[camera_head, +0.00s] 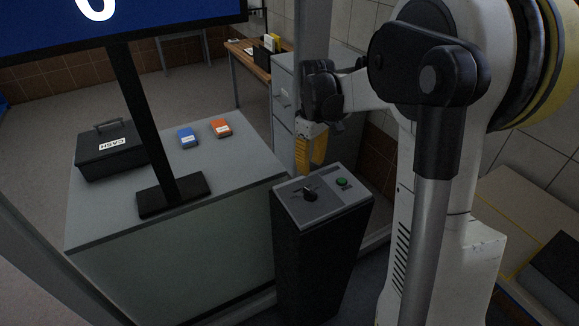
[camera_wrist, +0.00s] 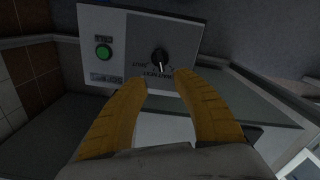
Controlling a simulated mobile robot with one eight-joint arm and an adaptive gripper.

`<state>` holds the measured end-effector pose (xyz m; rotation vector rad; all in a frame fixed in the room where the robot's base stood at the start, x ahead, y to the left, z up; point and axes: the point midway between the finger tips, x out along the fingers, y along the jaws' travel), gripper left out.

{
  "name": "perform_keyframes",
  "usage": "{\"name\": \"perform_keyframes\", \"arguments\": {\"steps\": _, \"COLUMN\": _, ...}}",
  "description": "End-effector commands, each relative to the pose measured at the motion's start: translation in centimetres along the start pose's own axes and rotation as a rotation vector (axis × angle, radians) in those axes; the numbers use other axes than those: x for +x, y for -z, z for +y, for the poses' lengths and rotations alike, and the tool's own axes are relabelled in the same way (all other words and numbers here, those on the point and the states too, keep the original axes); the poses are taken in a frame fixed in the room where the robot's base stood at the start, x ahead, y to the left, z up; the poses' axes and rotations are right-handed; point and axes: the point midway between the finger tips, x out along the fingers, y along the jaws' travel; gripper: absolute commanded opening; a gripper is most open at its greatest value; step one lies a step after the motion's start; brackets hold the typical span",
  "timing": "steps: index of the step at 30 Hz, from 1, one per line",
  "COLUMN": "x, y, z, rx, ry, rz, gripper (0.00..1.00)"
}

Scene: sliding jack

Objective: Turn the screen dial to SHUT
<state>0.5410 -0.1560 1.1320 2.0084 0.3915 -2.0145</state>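The screen dial is a black knob (camera_head: 309,194) on the grey sloped top of a dark pedestal (camera_head: 315,250) in the head view. In the wrist view the dial (camera_wrist: 159,58) shows with a light pointer line and small lettering around it, including what looks like SHUT on one side. My gripper (camera_head: 311,165) has yellow fingers and hangs just behind the panel. In the wrist view its fingertips (camera_wrist: 161,82) are apart, with the dial just beyond the gap and nothing between them. The dial's exact setting is hard to read.
A green button (camera_head: 342,182) sits beside the dial on the panel and also shows in the wrist view (camera_wrist: 103,52). A grey counter (camera_head: 235,170) to the left holds a black cash box (camera_head: 108,150), blue and orange packs, and a screen stand (camera_head: 174,194).

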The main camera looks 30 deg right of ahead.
Motion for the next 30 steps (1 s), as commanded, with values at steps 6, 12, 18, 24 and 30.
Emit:
{"name": "perform_keyframes", "arguments": {"steps": 6, "x": 3.7, "y": 0.0, "z": 0.0, "rx": 0.000, "ry": 0.000, "rz": 0.000, "gripper": 0.33}}
{"name": "perform_keyframes", "arguments": {"steps": 12, "x": 7.7, "y": 0.0, "z": 0.0, "rx": 0.000, "ry": 0.000, "rz": 0.000, "gripper": 0.33}}
{"name": "perform_keyframes", "arguments": {"steps": 18, "x": 10.1, "y": 0.0, "z": 0.0, "rx": 0.000, "ry": -0.001, "rz": 0.001, "gripper": 0.33}}
{"name": "perform_keyframes", "arguments": {"steps": 24, "x": 10.6, "y": 0.0, "z": 0.0, "rx": 0.001, "ry": -0.001, "rz": 0.001, "gripper": 0.33}}
{"name": "perform_keyframes", "arguments": {"steps": 30, "x": 10.6, "y": 0.0, "z": 0.0, "rx": 0.001, "ry": -0.001, "rz": 0.001, "gripper": 0.26}}
